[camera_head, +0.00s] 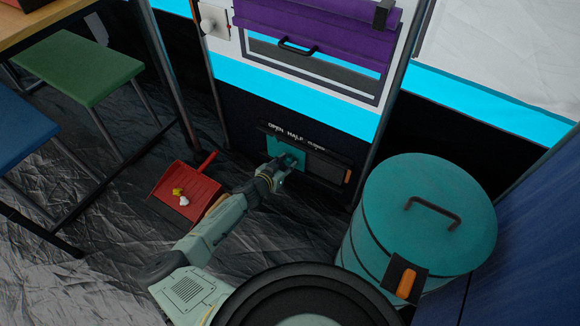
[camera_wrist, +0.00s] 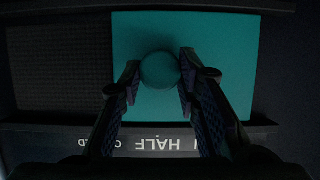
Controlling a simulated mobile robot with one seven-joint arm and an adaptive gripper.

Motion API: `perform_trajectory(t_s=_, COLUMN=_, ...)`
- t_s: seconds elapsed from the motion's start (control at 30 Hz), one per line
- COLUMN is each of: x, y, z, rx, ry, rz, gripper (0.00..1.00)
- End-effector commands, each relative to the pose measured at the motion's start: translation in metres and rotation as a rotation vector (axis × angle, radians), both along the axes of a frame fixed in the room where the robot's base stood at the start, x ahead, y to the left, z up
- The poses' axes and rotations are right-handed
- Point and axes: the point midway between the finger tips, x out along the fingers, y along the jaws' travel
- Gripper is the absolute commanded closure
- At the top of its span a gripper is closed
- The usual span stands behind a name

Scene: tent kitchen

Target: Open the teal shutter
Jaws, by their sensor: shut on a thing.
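The teal shutter (camera_head: 279,147) is a flat square panel low on the dark wall unit, at the left part of its frame. In the wrist view the teal shutter (camera_wrist: 225,60) fills the middle and right, with a round teal knob (camera_wrist: 159,70) on it. My gripper (camera_head: 287,163) is at the panel. In the wrist view my gripper (camera_wrist: 160,78) has one finger on each side of the knob and is shut on it. Beside the panel is a dark meshed opening (camera_wrist: 58,68). It also shows in the head view (camera_head: 326,172), right of the panel.
A label strip (camera_head: 296,135) above the shutter reads open, half and a partly unreadable word. A teal lidded bin (camera_head: 425,215) stands at the right. A red dustpan (camera_head: 186,192) lies on the floor at the left. Green (camera_head: 78,68) and blue (camera_head: 28,128) stools stand further left.

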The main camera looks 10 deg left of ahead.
Motion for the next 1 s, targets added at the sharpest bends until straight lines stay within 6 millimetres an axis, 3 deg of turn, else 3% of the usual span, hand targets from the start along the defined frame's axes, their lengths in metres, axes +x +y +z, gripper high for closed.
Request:
perform_trajectory(t_s=0.6, x=0.005, y=0.013, z=0.001, rx=0.002, ry=-0.001, rz=0.006, gripper=1.00)
perform_trajectory(t_s=0.63, x=0.005, y=0.013, z=0.001, rx=0.002, ry=-0.001, rz=0.006, gripper=0.69)
perform_trajectory(t_s=0.9, x=0.005, y=0.012, z=0.001, rx=0.002, ry=-0.001, rz=0.005, gripper=0.51)
perform_trajectory(t_s=1.0, x=0.004, y=0.011, z=0.001, rx=0.001, ry=0.000, rz=0.003, gripper=0.50)
